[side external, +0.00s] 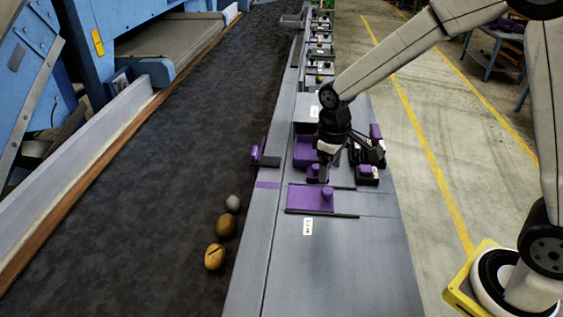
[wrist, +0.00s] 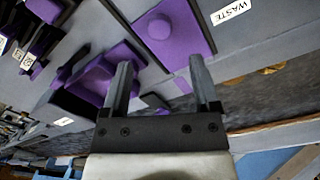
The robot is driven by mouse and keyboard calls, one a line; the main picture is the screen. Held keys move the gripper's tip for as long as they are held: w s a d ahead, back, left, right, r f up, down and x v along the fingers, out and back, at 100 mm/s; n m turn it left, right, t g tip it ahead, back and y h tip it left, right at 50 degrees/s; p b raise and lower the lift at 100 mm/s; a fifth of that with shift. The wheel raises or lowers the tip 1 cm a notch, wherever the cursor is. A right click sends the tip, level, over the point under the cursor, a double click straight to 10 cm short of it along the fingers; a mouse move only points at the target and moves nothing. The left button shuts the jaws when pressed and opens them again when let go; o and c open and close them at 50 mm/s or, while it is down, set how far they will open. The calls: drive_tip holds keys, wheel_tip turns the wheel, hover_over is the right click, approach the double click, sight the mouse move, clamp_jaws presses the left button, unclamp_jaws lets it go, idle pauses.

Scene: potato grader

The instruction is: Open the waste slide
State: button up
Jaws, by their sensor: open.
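The waste slide (side external: 302,200) is a flat purple plate with a round purple knob (side external: 327,192) near its right end. It lies on the grey bench, and a dark line runs along its near edge. In the wrist view the plate (wrist: 195,38) and knob (wrist: 158,25) are at the top, beside a white WASTE label (wrist: 231,11). My gripper (side external: 323,178) points down just beyond the plate, above purple fittings. In the wrist view its two fingers (wrist: 160,65) are apart with nothing held between them. The knob is beyond the fingertips, and contact is not visible.
Purple fittings (side external: 305,150) crowd around my gripper, with dark-and-purple pieces (side external: 367,172) to its right. A purple handle (side external: 257,154) stands at the belt edge. Two potatoes (side external: 214,256) and a grey stone (side external: 233,202) lie on the dark belt. The near bench top (side external: 330,270) is clear.

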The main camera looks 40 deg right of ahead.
sight(328, 190)
drive_tip(key=shift+d+f, duration=0.15)
drive_tip(key=shift+f, duration=3.45)
clamp_jaws()
